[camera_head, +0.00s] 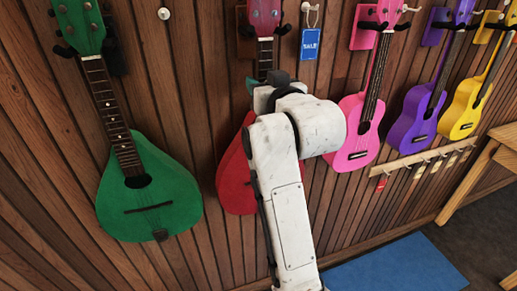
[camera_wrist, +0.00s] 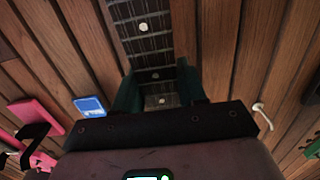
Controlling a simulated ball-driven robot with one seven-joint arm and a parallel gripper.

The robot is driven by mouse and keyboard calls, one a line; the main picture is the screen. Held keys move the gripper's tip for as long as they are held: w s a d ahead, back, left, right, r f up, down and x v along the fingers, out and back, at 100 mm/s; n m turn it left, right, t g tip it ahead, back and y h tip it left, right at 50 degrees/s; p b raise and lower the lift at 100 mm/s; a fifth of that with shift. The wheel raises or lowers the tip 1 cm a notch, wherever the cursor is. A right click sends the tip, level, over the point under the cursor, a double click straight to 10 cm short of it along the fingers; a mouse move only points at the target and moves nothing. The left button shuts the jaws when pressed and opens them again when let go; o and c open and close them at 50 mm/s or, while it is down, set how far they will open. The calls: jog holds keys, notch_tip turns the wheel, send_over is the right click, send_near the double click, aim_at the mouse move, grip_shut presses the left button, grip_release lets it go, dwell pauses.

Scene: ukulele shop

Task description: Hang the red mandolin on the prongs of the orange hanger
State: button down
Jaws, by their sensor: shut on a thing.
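The red mandolin (camera_head: 235,178) is upright against the wood wall, its lower body partly hidden by my arm. Its pinkish-red headstock (camera_head: 264,14) is at the top of the head view. The orange hanger (camera_head: 242,47) shows as a reddish-brown plate behind the headstock, with black prongs on either side of the upper neck. I cannot tell whether the headstock rests on them. My gripper (camera_head: 268,82) is shut on the neck just below. In the wrist view, the teal fingers of my gripper (camera_wrist: 158,92) flank the fretted neck (camera_wrist: 140,30).
A green mandolin (camera_head: 150,190) hangs left; pink (camera_head: 362,120), purple (camera_head: 418,112) and yellow (camera_head: 466,105) ukuleles hang right. A blue sale tag (camera_head: 310,44) hangs close right of the prongs. A white peg (camera_head: 164,13) is left. A wooden table (camera_head: 480,165) stands far right.

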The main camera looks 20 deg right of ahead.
aim_at(264, 70)
jog(key=shift+r+p, duration=1.2)
jog(key=shift+r, duration=0.35)
jog(key=shift+s, duration=0.1)
jog(key=shift+s+p, duration=0.6)
jog(key=shift+s, duration=1.85)
jog(key=s+p, duration=0.1)
jog(key=s, duration=0.5)
jog(key=shift+f, duration=0.1)
